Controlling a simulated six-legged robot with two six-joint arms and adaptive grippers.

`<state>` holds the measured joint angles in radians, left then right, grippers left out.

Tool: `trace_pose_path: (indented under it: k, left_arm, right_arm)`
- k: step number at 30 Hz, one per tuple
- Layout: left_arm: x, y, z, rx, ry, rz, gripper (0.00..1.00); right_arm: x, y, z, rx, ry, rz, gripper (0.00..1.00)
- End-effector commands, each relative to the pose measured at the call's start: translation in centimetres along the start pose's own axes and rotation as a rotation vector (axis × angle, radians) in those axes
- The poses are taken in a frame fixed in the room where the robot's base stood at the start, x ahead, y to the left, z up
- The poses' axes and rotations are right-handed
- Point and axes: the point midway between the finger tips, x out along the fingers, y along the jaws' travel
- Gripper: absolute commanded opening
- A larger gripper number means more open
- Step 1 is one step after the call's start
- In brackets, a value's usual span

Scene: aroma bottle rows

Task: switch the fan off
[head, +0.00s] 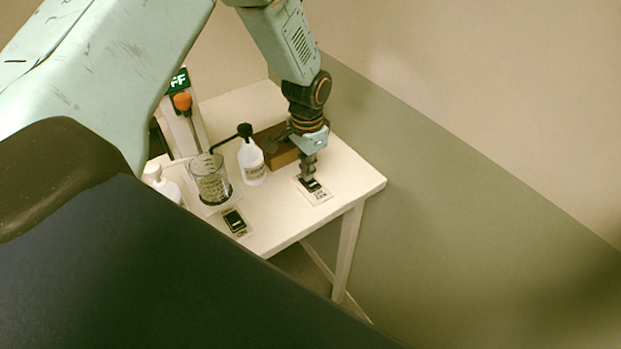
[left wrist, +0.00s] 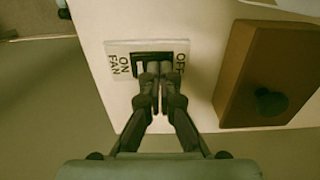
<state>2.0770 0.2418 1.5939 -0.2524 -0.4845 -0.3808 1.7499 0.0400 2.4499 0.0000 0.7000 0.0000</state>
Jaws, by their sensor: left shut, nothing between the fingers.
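The fan switch (head: 315,192) is a black rocker on a white plate near the table's right corner. In the left wrist view its plate (left wrist: 120,47) reads "ON FAN" on the left and "OFF" on the right. My left gripper (head: 308,177) is shut and empty, pointing down over the rocker. In the left wrist view its fingertips (left wrist: 153,68) lie over the rocker's middle and right part, hiding some of it. I cannot tell whether they touch it or which way the rocker is tipped. My right gripper is not in view.
A brown wooden box (head: 283,152) stands close behind the switch; it also shows in the left wrist view (left wrist: 240,85). A second switch (head: 235,221), a glass beaker (head: 211,184) and a white bottle (head: 251,163) stand to the left. A green sign (head: 179,81) is behind.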

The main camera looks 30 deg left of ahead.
Motion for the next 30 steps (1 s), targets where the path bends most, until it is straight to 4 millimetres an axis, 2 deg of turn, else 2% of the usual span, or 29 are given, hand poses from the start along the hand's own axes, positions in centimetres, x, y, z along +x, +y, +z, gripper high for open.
trace_pose_path:
  k: [3,24,30]
  left_arm:
    - [-1.3,0.0,0.0,0.0,0.001,0.0,0.0]
    - [-6.1,0.0,0.0,-0.001,0.001,0.0,0.0]
    - [-6.8,0.0,0.0,-0.001,0.0,0.0,0.0]
  right_arm:
    - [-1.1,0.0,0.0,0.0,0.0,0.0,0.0]
    - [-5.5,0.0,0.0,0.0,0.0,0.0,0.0]
    - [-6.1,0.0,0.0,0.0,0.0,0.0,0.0]
